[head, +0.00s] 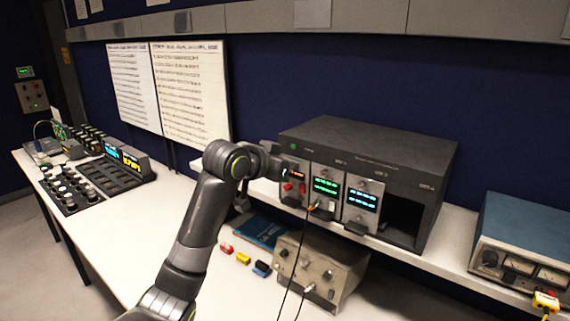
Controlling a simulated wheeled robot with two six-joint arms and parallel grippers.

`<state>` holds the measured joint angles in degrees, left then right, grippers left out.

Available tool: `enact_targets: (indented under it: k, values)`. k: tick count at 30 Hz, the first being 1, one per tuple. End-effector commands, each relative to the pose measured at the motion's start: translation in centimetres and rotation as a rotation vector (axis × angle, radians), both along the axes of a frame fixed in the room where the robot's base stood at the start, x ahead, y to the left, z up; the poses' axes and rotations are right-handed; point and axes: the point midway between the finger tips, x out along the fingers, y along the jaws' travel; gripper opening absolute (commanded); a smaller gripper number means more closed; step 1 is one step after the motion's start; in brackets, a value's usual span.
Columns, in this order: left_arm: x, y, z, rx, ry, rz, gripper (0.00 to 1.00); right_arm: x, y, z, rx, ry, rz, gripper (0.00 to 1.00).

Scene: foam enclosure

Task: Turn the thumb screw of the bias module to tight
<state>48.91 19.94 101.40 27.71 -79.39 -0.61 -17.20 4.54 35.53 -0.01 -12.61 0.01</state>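A dark instrument rack (375,150) stands on the bench at right of centre, with three modules in its bays. The left module (293,186) has a red display and red knobs and is partly covered by my arm. The middle module (326,187) has a green display and a cable at its lower front. The right module (362,200) has a cyan display. Their labels are too small to read, so I cannot tell which is the bias module, or see its thumb screw clearly. My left gripper (272,164) is by the rack's left front edge; its fingers are hidden. My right gripper is out of view.
The rack's rightmost bay (407,215) is empty. A beige box (320,270) with knobs and cables sits in front. Red, yellow and blue small parts (244,258) lie beside a blue booklet (262,232). A blue-topped meter unit (525,240) stands at right.

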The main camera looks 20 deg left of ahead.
Motion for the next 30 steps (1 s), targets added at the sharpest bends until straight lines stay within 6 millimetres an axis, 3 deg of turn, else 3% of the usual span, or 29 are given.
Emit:
enact_targets:
  k: [17, 18, 22, 30]
  values:
    - [-0.02, -0.04, -0.26, 0.027, -0.004, 0.000, 0.00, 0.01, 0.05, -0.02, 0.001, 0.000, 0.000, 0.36]
    - [-0.02, -0.03, -0.26, 0.027, -0.004, 0.000, 0.21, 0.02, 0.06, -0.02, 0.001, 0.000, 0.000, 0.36]
    - [-0.02, -0.03, -0.20, 0.027, -0.005, 0.000, 0.38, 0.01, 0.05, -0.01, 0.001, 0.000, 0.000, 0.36]
    - [-0.04, -0.01, -0.06, 0.027, -0.009, 0.000, 0.39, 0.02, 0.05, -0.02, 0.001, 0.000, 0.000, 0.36]
